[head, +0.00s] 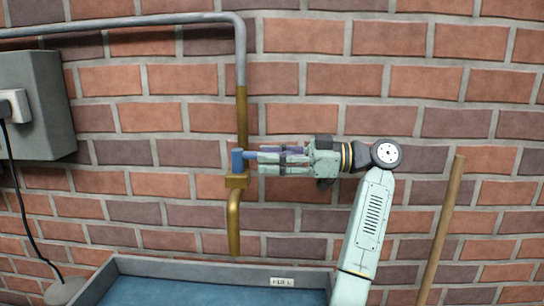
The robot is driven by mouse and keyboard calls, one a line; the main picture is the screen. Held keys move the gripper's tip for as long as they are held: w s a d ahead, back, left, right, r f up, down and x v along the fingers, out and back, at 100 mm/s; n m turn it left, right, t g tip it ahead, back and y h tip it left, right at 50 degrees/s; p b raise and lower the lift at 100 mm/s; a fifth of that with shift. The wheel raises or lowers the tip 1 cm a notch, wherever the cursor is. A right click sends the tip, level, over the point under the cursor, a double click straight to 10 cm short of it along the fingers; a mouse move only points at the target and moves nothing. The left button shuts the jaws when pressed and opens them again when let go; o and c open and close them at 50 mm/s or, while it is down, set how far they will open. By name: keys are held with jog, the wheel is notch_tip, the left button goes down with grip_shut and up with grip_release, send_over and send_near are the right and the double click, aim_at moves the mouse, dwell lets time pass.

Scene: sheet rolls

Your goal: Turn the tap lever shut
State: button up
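The brass tap (235,183) is fixed to the lower end of a pipe on the brick wall, with its spout (233,228) pointing down. A blue lever (238,160) sits on top of the tap, and its handle points right, across the pipe line. My gripper (262,161) reaches in from the right, level with the lever. Its fingers overlap the lever's handle and hide part of it. I cannot tell whether the fingers are closed on the handle or only beside it. No water shows below the spout.
A blue-bottomed basin (200,291) with a grey rim and small label (282,282) lies below the tap. The pipe (242,60) bends left near the top. A grey box (45,105) with a plug and black cable is at left. A wooden pole (440,228) leans at right.

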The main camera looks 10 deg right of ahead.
jog(key=v, duration=1.2)
jog(key=shift+s, duration=0.1)
